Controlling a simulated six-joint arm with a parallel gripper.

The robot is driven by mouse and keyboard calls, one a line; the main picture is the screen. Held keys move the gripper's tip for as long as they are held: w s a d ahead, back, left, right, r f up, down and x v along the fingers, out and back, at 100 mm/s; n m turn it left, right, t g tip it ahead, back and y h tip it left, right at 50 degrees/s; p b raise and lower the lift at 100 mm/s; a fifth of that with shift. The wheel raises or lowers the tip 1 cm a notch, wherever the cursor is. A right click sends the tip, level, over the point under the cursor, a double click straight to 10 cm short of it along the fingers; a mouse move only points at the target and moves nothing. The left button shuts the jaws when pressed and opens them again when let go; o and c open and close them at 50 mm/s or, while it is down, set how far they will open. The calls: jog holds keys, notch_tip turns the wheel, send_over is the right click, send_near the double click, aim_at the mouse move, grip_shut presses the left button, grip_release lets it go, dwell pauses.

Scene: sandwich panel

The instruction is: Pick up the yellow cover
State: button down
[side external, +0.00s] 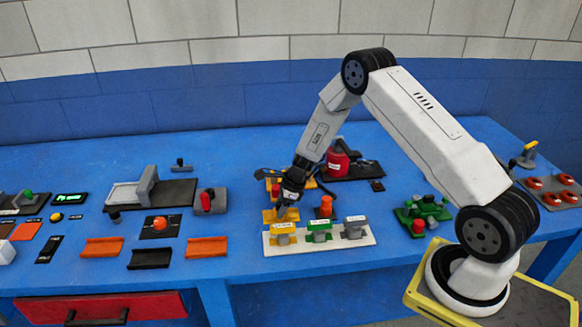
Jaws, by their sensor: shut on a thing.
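The yellow cover (270,216) is just behind the white strip at the middle of the table. My gripper (282,211) points down at it and is shut on it, with the fingertips at its middle. The fingers hide part of the cover. I cannot tell whether the cover rests on the table or is slightly raised.
The white strip (343,239) carries a yellow block (283,229), a green block (320,227) and a grey block (354,223). An orange-red knob (326,206) stands close to the right. A red canister (338,164) stands behind. Orange trays (207,247) lie at the left front.

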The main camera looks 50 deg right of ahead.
jog(key=shift+r, duration=0.1)
jog(key=shift+r, duration=0.8)
jog(key=s+r, duration=0.3)
jog(key=s, duration=0.1)
jog(key=s+a+r, duration=0.1)
jog(key=s+r, duration=0.3)
jog(key=s+a+r, duration=0.1)
jog(key=s+r, duration=0.2)
jog(key=s, duration=0.1)
jog(key=shift+a+r, duration=0.1)
jog(key=shift+r, duration=0.15)
jog(key=shift+s+a+r, duration=0.1)
jog(key=shift+s+r, duration=0.1)
jog(key=shift+s, duration=0.25)
jog(key=shift+s+a+r, duration=0.1)
jog(key=shift+s+r, duration=0.05)
jog(key=shift+s, duration=0.3)
